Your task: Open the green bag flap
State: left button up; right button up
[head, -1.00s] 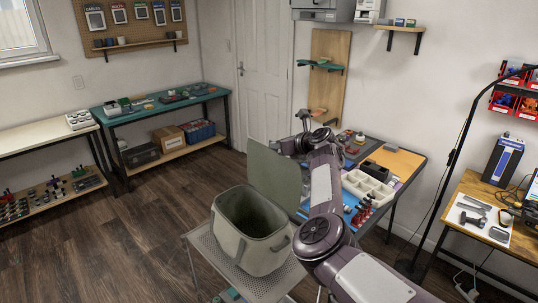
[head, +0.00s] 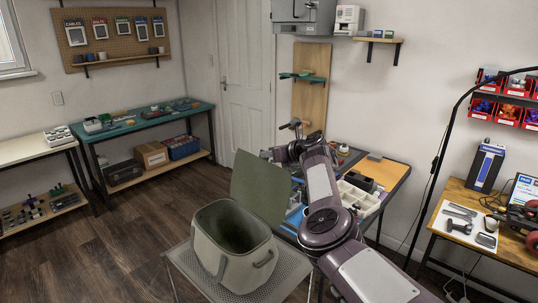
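The green bag (head: 207,243) stands upright on a perforated grey stand, its mouth open and dark inside. Its green flap (head: 258,190) stands raised at the bag's back right edge, clear of the mouth. My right arm reaches in from the lower right, and its wrist end with the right gripper (head: 267,155) is just beyond the flap's top edge. The fingers are too small and partly hidden, so I cannot tell whether they are open or touch the flap. My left gripper is out of view.
Behind my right arm is a worktable with an orange mat (head: 388,174) and a white compartment tray (head: 366,204). A desk (head: 450,205) with tools and a lamp stands at right. A green-topped bench (head: 140,124) stands at back left. Dark floor left of the bag is clear.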

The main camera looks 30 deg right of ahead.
jog(key=o, duration=0.4)
jog(key=shift+w+d+f, duration=0.1)
jog(key=shift+d+f, duration=0.05)
jog(key=shift+f, duration=0.1)
jog(key=shift+c, duration=0.2)
jog(key=shift+r, duration=0.15)
jog(key=b+v, duration=0.2)
jog(key=v, duration=0.5)
jog(key=shift+s+d, duration=0.15)
jog(key=shift+s, duration=0.25)
